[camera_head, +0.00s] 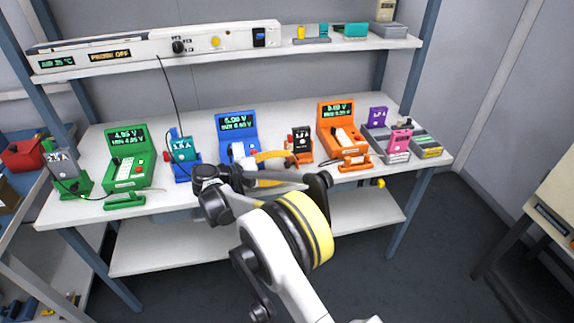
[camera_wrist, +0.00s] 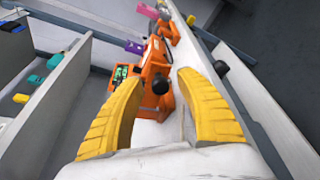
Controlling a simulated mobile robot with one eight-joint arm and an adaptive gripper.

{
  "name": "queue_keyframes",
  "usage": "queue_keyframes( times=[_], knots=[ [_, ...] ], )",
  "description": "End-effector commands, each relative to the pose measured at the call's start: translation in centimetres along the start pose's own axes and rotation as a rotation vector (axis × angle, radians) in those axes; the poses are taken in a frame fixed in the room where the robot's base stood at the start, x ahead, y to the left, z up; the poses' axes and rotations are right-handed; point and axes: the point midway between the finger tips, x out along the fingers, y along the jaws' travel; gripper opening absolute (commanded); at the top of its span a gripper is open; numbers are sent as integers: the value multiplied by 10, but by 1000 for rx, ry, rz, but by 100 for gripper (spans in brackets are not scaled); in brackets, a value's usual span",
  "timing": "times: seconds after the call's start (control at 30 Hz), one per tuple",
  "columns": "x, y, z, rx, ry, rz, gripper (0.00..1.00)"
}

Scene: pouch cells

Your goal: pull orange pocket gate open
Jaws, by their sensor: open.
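The orange tester (camera_head: 337,112) with a lit display stands on the right half of the bench. Left of it, a dark cell (camera_head: 302,138) stands upright in a small orange holder (camera_head: 301,158). I cannot clearly make out which orange part is the pocket gate. In the wrist view, an orange part (camera_wrist: 158,68) with a black round knob (camera_wrist: 161,86) lies just ahead of my gripper (camera_wrist: 163,80). My yellow fingers are apart and empty, on either side of the knob's line. In the head view my gripper (camera_head: 301,167) is at the bench's front edge, near the orange holder.
An orange handled piece (camera_head: 354,163) lies at the bench front. The blue tester (camera_head: 237,128) and green tester (camera_head: 128,146) stand left; purple (camera_head: 378,116) and pink (camera_head: 399,140) cells are right. A shelf (camera_head: 340,44) runs above. The floor in front is clear.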

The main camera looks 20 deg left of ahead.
Motion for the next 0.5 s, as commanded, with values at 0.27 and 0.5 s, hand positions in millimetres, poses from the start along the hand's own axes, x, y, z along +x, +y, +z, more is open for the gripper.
queue_keyframes(
  times=[0.27,0.5],
  knots=[
    [-48,0,-1,0,3,2,43],
    [-97,0,0,-1,2,1,43]
  ],
)
